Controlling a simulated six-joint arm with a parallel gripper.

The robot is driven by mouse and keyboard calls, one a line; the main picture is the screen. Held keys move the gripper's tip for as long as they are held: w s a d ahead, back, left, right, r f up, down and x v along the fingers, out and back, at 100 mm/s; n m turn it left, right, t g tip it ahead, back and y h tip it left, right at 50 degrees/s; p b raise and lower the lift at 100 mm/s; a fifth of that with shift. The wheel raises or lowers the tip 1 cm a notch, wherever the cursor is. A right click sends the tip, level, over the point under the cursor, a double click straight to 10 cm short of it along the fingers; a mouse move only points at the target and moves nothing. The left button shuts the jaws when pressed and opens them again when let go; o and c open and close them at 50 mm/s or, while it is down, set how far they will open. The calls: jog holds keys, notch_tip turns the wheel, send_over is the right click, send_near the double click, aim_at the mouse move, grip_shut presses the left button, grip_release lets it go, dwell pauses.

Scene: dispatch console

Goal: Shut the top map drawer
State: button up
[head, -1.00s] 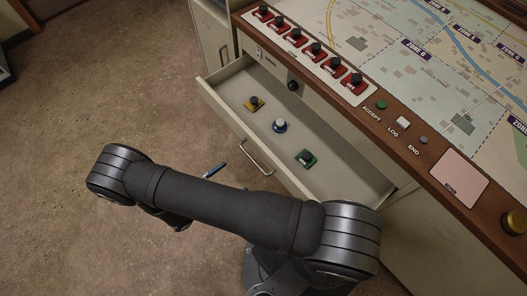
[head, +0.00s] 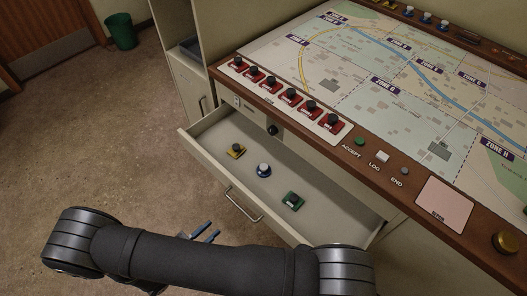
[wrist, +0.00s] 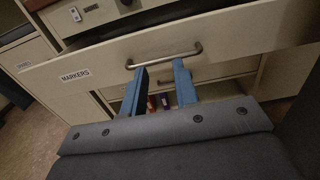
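One drawer (head: 332,208) under the console top stands pulled out, its inside in plain sight. I see no label that reads map. My gripper (head: 208,232) is in front of the drawer front. In the wrist view its two blue fingers (wrist: 160,68) are apart with nothing between them, their tips just below the handle. I cannot tell whether they touch the front.
A lower drawer with its own handle (wrist: 172,81) shows beneath. A cabinet (head: 182,75) stands left of the drawer. The floor (head: 90,130) left of the drawer is clear.

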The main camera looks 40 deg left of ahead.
aim_at(248, 196)
jog(key=shift+w+r, duration=0.3)
jog(key=shift+r, duration=0.05)
jog(key=c, duration=0.3)
jog(key=w, duration=1.2)
jog(key=shift+w, duration=0.25)
grip_shut()
jog(key=shift+w, duration=0.55)
jog(key=w, duration=2)
jog(key=shift+s, duration=0.1)
